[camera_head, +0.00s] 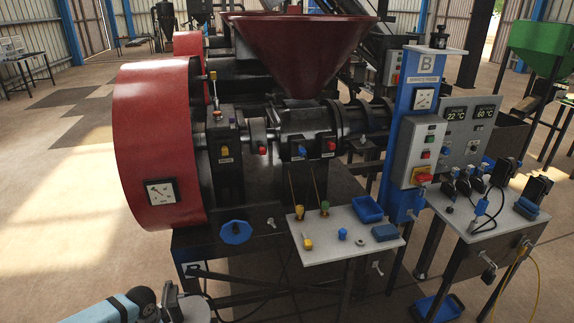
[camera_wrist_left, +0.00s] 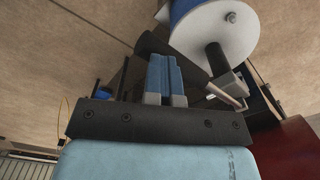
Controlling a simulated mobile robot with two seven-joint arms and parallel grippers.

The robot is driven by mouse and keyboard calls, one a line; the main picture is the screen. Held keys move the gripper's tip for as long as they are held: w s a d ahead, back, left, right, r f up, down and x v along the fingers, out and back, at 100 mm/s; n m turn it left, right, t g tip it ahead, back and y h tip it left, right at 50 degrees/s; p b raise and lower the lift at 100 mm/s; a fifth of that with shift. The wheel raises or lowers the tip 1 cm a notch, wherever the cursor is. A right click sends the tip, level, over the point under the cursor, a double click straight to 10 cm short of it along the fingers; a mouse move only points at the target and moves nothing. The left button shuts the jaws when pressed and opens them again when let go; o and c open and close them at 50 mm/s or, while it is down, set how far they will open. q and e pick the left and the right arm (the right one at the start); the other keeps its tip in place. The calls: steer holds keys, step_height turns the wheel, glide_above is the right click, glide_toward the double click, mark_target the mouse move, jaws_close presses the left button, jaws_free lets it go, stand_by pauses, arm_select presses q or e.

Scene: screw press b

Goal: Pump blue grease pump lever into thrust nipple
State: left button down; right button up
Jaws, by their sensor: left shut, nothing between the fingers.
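In the left wrist view my left gripper (camera_wrist_left: 165,64) is shut, its two blue fingers side by side with nothing between them. Near it is a white disc-topped blue container (camera_wrist_left: 215,28), with a black upright (camera_wrist_left: 216,58) and a grey block carrying a pale rod (camera_wrist_left: 227,97); this looks like the grease pump. The fingers look apart from the rod, though depth is hard to judge. In the head view a grey round top (camera_head: 190,310) shows at the lower left edge. Coloured fittings sit on the press, including one blue (camera_head: 302,151); I cannot tell which is the thrust nipple. My right gripper is out of view.
The screw press has a red drum cover (camera_head: 150,105) and red hopper (camera_head: 300,45). A small white shelf (camera_head: 335,250) holds tools and blue trays. A blue handwheel (camera_head: 235,232) juts out at the front. Open floor (camera_head: 60,200) lies left.

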arm_select(q)
steer(key=shift+r, duration=0.35)
steer(key=w+a+r+p, duration=0.1)
steer(key=w+r+p, duration=0.3)
steer(key=r+p, duration=0.3)
step_height(320, 180, up, 3)
steer(key=shift+w+f, duration=0.1)
steer(key=shift+w, duration=0.05)
steer(key=shift+f, duration=0.1)
stand_by(0.4)
steer(key=shift+s+d+f+b, duration=0.15)
steer(key=shift+s+f, duration=0.45)
steer(key=shift+f, duration=0.5)
steer(key=shift+s+d+f+b, duration=0.1)
steer(key=shift+s+f+b, duration=0.1)
steer(key=shift+s+f, duration=0.6)
steer(key=shift+s+d+f+b, duration=0.15)
steer(key=shift+s+f, duration=0.2)
steer(key=shift+f, duration=1)
